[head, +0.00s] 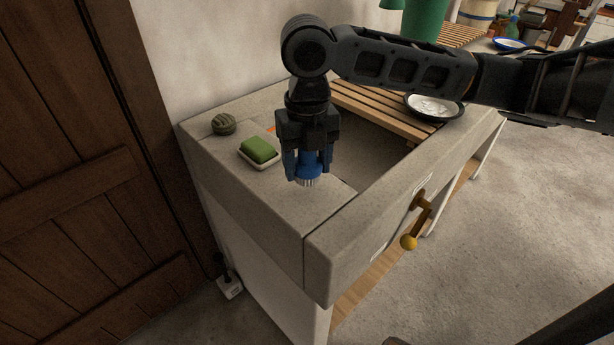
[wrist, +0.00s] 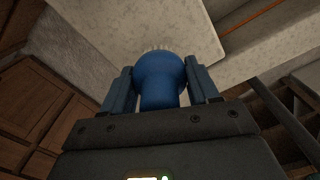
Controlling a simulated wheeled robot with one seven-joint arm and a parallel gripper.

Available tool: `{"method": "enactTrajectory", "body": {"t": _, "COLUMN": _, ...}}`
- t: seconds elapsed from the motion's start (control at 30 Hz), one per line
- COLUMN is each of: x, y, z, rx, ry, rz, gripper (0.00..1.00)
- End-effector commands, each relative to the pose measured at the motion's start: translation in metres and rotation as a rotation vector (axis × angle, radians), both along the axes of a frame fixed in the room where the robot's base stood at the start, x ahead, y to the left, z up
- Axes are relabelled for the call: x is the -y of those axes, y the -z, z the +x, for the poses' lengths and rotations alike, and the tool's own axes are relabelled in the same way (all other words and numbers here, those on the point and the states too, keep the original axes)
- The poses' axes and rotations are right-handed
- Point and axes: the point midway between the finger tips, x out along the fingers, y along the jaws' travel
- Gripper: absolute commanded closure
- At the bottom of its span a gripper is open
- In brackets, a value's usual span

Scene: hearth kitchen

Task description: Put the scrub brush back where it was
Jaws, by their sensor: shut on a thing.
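The scrub brush (head: 307,166) has a blue body and pale bristles that point down. My gripper (head: 305,172) is shut on it and holds it over the stone counter (head: 290,210), near the counter's front-left part beside the sink basin. In the wrist view the brush's round blue body (wrist: 160,75) sits between the two fingers of my gripper (wrist: 160,88), with the bristles just showing beyond it. I cannot tell whether the bristles touch the stone.
A slatted wooden rack (head: 380,112) and a dark-rimmed white bowl (head: 434,106) are behind right. A brass tap handle (head: 418,222) projects from the counter's front.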

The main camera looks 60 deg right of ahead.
Motion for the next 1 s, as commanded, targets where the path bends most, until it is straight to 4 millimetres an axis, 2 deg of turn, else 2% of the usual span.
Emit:
{"method": "enactTrajectory", "body": {"t": 0.33, "x": 0.000, "y": 0.038, "z": 0.000, "rx": -0.001, "ry": 0.002, "rz": 0.001, "gripper": 0.73}}
{"method": "enactTrajectory", "body": {"t": 0.73, "x": 0.000, "y": 0.045, "z": 0.000, "rx": 0.000, "ry": 0.001, "rz": 0.000, "gripper": 0.73}}
{"method": "enactTrajectory", "body": {"t": 0.77, "x": 0.000, "y": 0.044, "z": 0.000, "rx": 0.000, "ry": 0.001, "rz": 0.000, "gripper": 0.38}}
{"method": "enactTrajectory", "body": {"t": 1.0, "x": 0.000, "y": 0.043, "z": 0.000, "rx": 0.000, "ry": 0.001, "rz": 0.000, "gripper": 0.15}}
